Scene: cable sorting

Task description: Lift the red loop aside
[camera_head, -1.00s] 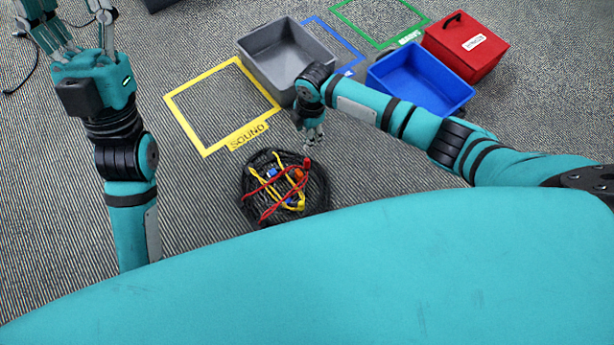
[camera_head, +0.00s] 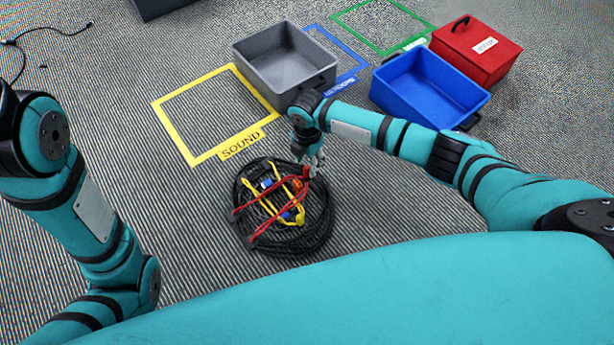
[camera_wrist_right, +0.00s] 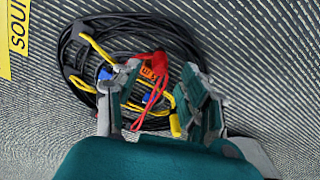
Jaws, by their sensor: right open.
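The red loop (camera_head: 243,207) is a thin red cable lying over the top of a black cable coil (camera_head: 327,228) on the carpet. Its red plug end is at the coil's upper right side. My right gripper (camera_head: 313,164) is at that red end, fingers pointing down. In the right wrist view, the red loop (camera_wrist_right: 152,58) shows between the spread fingers of the open right gripper (camera_wrist_right: 160,92). I cannot tell whether a finger touches it. Yellow cables (camera_head: 292,221) with blue and orange parts lie among the coil. My left gripper is out of view.
A yellow floor frame marked SOUND (camera_head: 176,130) lies above the coil. A grey bin (camera_head: 243,70), a blue bin (camera_head: 432,104) and a red box (camera_head: 470,68) stand farther back. Blue and green floor frames lie behind them. Bare carpet is right of the coil.

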